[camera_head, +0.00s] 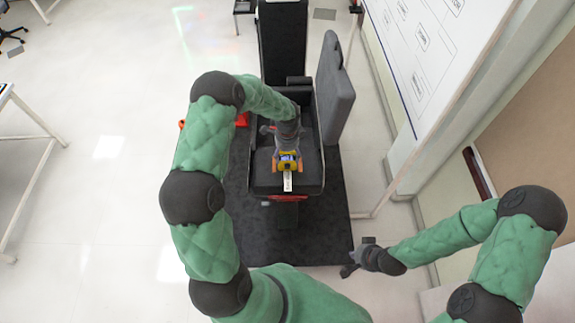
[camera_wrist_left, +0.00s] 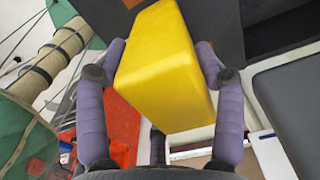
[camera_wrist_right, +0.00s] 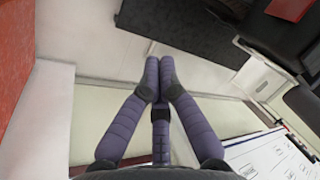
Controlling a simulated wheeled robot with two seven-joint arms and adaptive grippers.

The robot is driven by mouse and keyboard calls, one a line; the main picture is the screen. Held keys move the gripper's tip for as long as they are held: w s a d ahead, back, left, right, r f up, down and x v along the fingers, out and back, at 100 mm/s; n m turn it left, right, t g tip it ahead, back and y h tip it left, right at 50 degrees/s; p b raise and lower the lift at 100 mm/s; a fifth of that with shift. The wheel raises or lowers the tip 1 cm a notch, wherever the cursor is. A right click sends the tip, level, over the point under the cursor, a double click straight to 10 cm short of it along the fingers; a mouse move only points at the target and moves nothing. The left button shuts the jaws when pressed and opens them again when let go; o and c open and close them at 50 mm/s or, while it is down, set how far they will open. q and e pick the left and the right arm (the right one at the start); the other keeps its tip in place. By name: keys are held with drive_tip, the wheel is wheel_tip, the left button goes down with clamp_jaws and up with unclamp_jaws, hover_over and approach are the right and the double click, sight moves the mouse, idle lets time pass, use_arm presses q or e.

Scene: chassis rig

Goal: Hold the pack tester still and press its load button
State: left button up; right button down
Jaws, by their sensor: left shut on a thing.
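In the left wrist view the yellow body (camera_wrist_left: 160,70) fills the space between the fingers. My left gripper (camera_head: 287,150) reaches down over it and is shut on its sides. I cannot make out the load button in any view. My right gripper (camera_head: 348,270) is low at the right, well apart from the tester. In the right wrist view its fingertips (camera_wrist_right: 160,65) meet with nothing between them.
The black chassis seat box (camera_head: 265,183) has a raised grey panel (camera_head: 335,90) at its right. A white label strip (camera_head: 288,182) lies in front of the tester. A dark mat (camera_head: 320,235) covers the floor below. A whiteboard (camera_head: 430,50) stands at the right.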

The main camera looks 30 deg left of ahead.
sight(287, 166)
drive_tip(key=w+a+r+n+t+y, duration=0.1)
drive_tip(key=w+a+n+t, duration=0.15)
drive_tip(key=a, duration=0.45)
drive_tip(key=w+a+n+t, duration=0.1)
drive_tip(key=w+a+n, duration=0.3)
drive_tip(key=a, duration=0.4)
drive_tip(key=a+r+n+t+y, duration=0.1)
drive_tip(key=a+n, duration=0.2)
drive_tip(key=a, duration=0.4)
drive_tip(key=s+a+r+n+t+y, duration=0.1)
drive_tip(key=a+r+n+y, duration=0.1)
drive_tip(key=a, duration=0.5)
drive_tip(key=shift+r+n, duration=0.3)
drive_tip(key=shift+n, duration=0.35)
drive_tip(key=shift+w+a, duration=0.75)
drive_tip(key=shift+w, duration=0.5)
drive_tip(key=shift+w+a, duration=0.75)
drive_tip(key=shift+w, duration=0.45)
drive_tip(key=shift+w+a, duration=0.75)
drive_tip(key=shift+w, duration=0.5)
drive_tip(key=shift+w+a, duration=0.1)
drive_tip(key=shift+w+a, duration=0.15)
drive_tip(key=shift+w, duration=0.1)
